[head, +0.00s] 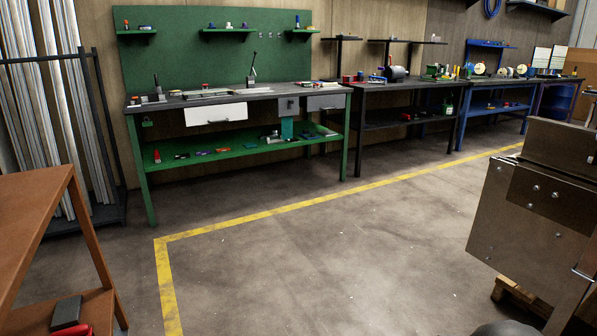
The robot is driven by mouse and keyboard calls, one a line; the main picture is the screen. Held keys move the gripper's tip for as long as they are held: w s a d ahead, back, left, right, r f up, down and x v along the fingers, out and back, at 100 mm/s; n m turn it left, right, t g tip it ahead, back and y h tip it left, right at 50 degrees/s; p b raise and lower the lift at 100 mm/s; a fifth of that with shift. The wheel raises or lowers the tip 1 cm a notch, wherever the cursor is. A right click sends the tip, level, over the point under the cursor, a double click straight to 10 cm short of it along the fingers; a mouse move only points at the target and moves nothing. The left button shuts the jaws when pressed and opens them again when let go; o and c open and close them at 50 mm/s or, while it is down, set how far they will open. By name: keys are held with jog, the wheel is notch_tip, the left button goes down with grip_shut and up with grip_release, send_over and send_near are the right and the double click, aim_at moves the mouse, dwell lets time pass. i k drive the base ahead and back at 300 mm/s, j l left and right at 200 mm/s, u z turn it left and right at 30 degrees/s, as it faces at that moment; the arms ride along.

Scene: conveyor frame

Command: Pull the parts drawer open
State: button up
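A green workbench (143,180) with a dark top stands against the back wall, left of centre. A white drawer front (216,115) hangs under the left part of its top. A grey drawer front (326,102) sits under the right part, beside a small grey box-like unit (288,106). I cannot tell which of these is the parts drawer. Both fronts look shut or nearly so, but at this distance I cannot be sure. My gripper does not show in this view.
Open concrete floor (330,255) with a yellow line (300,205) lies before the bench. An orange-brown table (35,215) stands at the near left. A large metal-panelled unit (535,215) blocks the right. More benches run along the wall; a rack of long bars (60,120) stands at left.

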aim_at(206, 114)
jog(key=i+j+u, duration=0.1)
jog(key=i+u, duration=0.55)
jog(key=i, duration=0.3)
jog(key=i+l+u, duration=0.15)
jog(key=i+u, duration=0.3)
jog(key=i, duration=0.7)
jog(key=i+u, duration=0.15)
jog(key=i, duration=0.65)
jog(key=i+l+u, duration=0.1)
jog(key=i, duration=0.65)
jog(key=i+l+u, duration=0.2)
jog(key=i, duration=0.6)
